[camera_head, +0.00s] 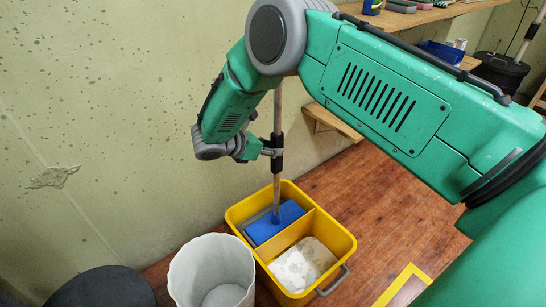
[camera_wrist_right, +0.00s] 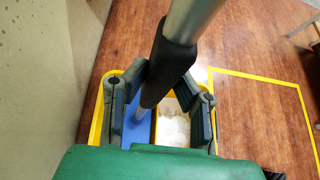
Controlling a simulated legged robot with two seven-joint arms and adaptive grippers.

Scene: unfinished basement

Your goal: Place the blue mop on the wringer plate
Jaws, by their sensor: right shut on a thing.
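The mop has a long pale handle with a black grip (camera_head: 276,160) and a flat blue head (camera_head: 274,222). Its handle stands nearly upright. The blue head is at the back-left compartment of the yellow bucket (camera_head: 336,236), over a grey wringer plate (camera_head: 256,226) that shows along its left edge. I cannot tell whether the head touches the plate. My right gripper (camera_head: 270,152) is shut on the black grip, well above the bucket. In the wrist view the fingers (camera_wrist_right: 163,92) flank the grip, and part of the blue head (camera_wrist_right: 137,130) shows below. My left gripper is out of view.
The bucket's other compartment holds whitish, foamy water (camera_head: 302,264). A white bin (camera_head: 210,270) stands close at the bucket's left front. The wall is close on the left. A wooden bench (camera_head: 415,14) is at the back. Wooden floor (camera_head: 385,210) is clear right of the bucket.

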